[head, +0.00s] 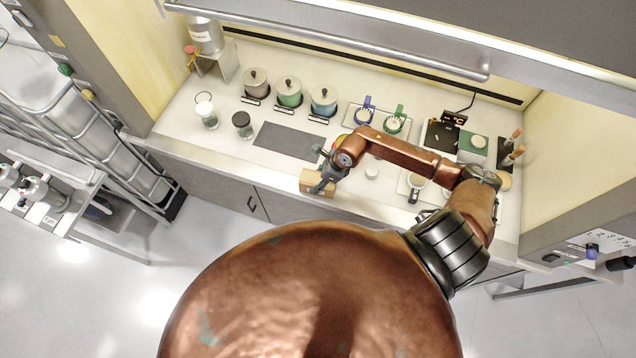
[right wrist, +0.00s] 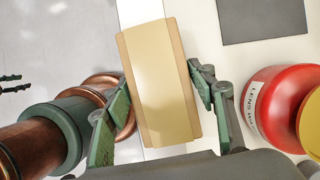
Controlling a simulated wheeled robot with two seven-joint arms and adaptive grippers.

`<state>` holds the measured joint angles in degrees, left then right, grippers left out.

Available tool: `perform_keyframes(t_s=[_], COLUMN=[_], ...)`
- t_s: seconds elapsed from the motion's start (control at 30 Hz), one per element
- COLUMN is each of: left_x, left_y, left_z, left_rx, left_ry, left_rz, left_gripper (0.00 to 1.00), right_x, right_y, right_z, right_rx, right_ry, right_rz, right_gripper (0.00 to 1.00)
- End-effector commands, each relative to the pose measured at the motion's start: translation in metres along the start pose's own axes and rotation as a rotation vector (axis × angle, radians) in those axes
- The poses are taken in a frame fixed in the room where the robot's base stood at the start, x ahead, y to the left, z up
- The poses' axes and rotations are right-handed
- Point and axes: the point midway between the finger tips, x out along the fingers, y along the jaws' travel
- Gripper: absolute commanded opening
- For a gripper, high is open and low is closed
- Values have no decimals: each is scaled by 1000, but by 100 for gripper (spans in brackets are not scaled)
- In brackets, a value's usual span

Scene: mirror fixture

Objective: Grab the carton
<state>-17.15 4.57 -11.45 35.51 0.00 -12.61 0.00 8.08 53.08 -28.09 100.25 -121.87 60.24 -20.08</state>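The tan carton (head: 312,183) is at the front edge of the white counter. In the right wrist view the carton (right wrist: 160,85) fills the middle, with a yellowish face and darker tan edges. My right gripper (head: 325,170) is over the carton, with one finger on its far side and one on its near side. In the right wrist view the green fingers of my right gripper (right wrist: 162,105) stand at both sides of the carton. They look spread, with narrow gaps; contact at the tips is not clear. My left gripper is not seen in the head view.
A red jar with a yellow lid (right wrist: 275,105) stands close beside the right gripper. A dark grey mat (head: 290,141) lies behind the carton. Several lidded pots (head: 289,92) stand at the back. Floor lies in front of the counter.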

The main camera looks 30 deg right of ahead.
Motion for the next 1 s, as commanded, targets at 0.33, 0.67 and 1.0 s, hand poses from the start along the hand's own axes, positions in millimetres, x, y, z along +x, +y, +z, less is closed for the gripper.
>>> perform_keyframes(t_s=[0.33, 0.67, 1.0], left_x=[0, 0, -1], left_y=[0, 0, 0], left_z=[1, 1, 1], left_rx=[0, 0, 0], left_ry=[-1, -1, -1], left_rz=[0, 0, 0], left_gripper=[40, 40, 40], right_x=[0, 0, -12], right_y=[0, 0, -2], right_z=[0, 0, 6], right_rx=[0, 0, -4], right_ry=[0, -1, -4], right_rz=[0, -1, -5], right_gripper=[26, 16, 15])
